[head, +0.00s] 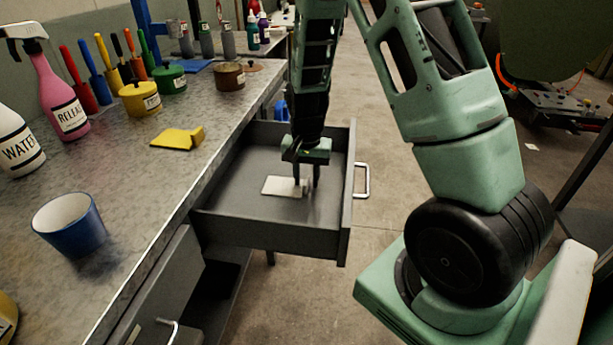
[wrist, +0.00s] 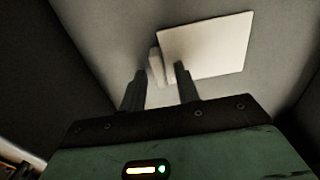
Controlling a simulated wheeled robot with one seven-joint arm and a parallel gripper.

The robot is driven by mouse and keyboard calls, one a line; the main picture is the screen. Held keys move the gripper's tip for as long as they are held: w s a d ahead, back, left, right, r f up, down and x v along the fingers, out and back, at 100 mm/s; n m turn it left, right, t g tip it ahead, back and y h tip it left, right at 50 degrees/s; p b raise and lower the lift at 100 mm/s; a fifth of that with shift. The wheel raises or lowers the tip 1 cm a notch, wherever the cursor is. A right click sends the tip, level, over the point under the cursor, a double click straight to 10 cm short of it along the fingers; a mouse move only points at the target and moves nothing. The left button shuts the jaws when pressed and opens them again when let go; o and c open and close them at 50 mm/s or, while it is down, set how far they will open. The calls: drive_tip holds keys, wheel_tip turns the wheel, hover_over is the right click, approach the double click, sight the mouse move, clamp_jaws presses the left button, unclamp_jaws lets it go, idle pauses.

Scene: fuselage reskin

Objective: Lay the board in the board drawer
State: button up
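The board (head: 279,186) is a thin pale rectangle lying in the open board drawer (head: 262,234), apparently flat on its floor. In the wrist view the board (wrist: 208,45) has a small pale block (wrist: 155,66) along its near left edge. My gripper (head: 306,184) points down inside the drawer at the board's right end. In the wrist view my gripper (wrist: 160,84) has its fingers apart, with the block showing between and just beyond the tips. The fingers do not appear to press on the block. Whether the tips touch the drawer floor is not clear.
The workbench (head: 130,215) is on the left, with a blue cup (head: 70,225), a yellow scraper (head: 178,139), pots, spray bottles and tools. The drawer's handle (head: 363,181) sticks out to the right. Drawer walls surround my gripper; the drawer floor around the board is clear.

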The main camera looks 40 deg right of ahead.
wheel_tip(320, 180, up, 12)
drive_tip(key=p, duration=0.2)
drive_tip(key=s+a+r+n+y, duration=0.15)
drive_tip(key=s+a+n, duration=0.25)
drive_tip(key=a, duration=0.6)
drive_tip(key=s+a+r+n+h, duration=0.1)
drive_tip(key=s+a+r+n, duration=0.15)
drive_tip(key=a+n, duration=0.45)
drive_tip(key=s+a+n, duration=0.7)
drive_tip(key=s+a, duration=0.4)
drive_tip(key=s, duration=0.4)
drive_tip(key=shift+s+a+r, duration=0.15)
drive_tip(key=shift+a+r, duration=0.05)
drive_tip(key=shift+r, duration=0.05)
drive_tip(key=shift+r, duration=0.1)
